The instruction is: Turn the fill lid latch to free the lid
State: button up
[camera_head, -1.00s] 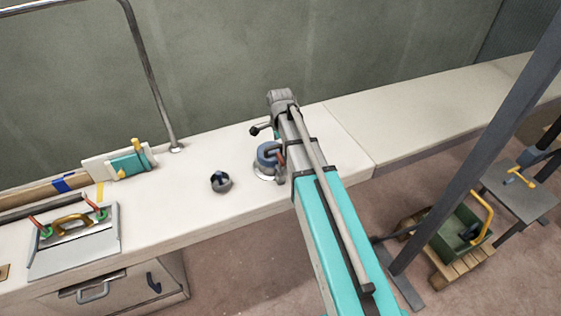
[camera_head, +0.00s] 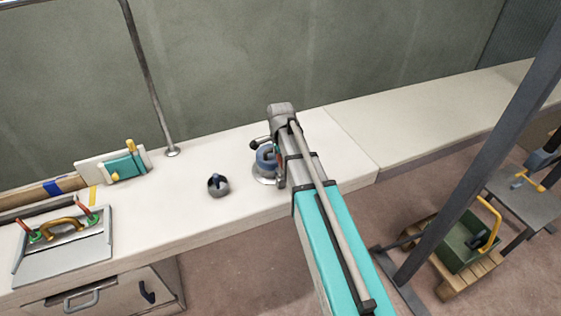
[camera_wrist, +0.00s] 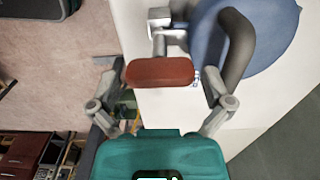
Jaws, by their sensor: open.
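The blue fill lid (camera_head: 265,158) sits on the pale counter in the head view, partly hidden behind my arm. In the wrist view the lid (camera_wrist: 270,35) fills the upper right, with a dark grey curved handle (camera_wrist: 238,48) on it. The red latch (camera_wrist: 160,71) sticks out beside the lid on a grey metal stem. My gripper (camera_wrist: 162,80) is open, with one finger to each side of the red latch. No finger clearly touches the latch. My fingers are not clearly visible in the head view.
A small dark round fitting (camera_head: 218,187) stands on the counter left of the lid. A metal rail post (camera_head: 160,110) rises behind it. A grey hatch (camera_head: 65,255) with a yellow handle lies at left. A grey upright (camera_head: 480,150) and a green crate (camera_head: 462,245) stand right.

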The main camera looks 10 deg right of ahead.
jog(key=c, duration=0.9)
jog(key=shift+o, duration=0.2)
jog(key=shift+n, duration=0.5)
jog(key=n, duration=1.6)
jog(key=shift+n, duration=0.3)
